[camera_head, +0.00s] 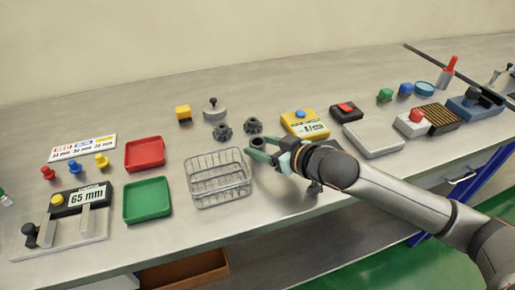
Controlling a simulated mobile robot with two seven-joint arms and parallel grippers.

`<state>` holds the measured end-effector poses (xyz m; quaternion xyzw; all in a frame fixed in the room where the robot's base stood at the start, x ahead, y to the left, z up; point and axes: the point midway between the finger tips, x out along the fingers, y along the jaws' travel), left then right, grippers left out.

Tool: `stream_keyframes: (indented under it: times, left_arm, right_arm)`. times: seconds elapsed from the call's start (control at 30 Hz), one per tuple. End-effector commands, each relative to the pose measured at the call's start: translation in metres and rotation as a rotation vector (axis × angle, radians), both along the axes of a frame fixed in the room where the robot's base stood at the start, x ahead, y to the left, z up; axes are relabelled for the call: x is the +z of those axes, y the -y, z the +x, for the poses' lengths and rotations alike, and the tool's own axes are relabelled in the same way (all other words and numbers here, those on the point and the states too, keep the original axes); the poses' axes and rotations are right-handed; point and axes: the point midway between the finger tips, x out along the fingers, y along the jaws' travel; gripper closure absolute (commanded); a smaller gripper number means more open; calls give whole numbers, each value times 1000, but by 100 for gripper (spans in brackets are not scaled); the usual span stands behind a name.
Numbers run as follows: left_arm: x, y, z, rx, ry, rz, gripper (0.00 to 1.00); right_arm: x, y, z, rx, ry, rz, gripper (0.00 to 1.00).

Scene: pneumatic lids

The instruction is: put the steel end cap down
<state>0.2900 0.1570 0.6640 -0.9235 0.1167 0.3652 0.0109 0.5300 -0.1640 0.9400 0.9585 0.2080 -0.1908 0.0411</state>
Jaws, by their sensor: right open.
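My right gripper (261,150) reaches in from the right, low over the bench just right of the wire basket. Its green fingers are open. A small dark grey ring-shaped part (258,143), which looks like the steel end cap, is at the fingertips. I cannot tell whether it touches a finger or rests on the bench, as the fingers hide its lower part. Two dark knobbed parts (222,131) (253,126) stand just behind it. My left gripper is not in view.
The wire basket (219,178) is left of the gripper, with a red tray (145,153) and a green tray (147,200) further left. A grey round lid (214,108) and a yellow block (183,113) stand behind. A yellow meter (304,124) and a pale flat box (373,138) are to the right.

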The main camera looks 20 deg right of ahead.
Motion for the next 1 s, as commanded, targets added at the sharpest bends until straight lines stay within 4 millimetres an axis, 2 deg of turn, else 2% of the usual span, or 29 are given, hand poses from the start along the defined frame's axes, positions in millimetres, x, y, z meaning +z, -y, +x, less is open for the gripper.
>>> stream_keyframes:
  times: [0.27, 0.83, 1.0]
  left_arm:
    - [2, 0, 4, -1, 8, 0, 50]
    - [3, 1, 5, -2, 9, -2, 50]
    - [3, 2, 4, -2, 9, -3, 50]
  right_arm:
    - [-2, -2, 4, 1, 1, -2, 36]
    - [-2, -2, 4, 0, -1, -1, 98]
    - [-2, -2, 4, 0, -1, -1, 100]
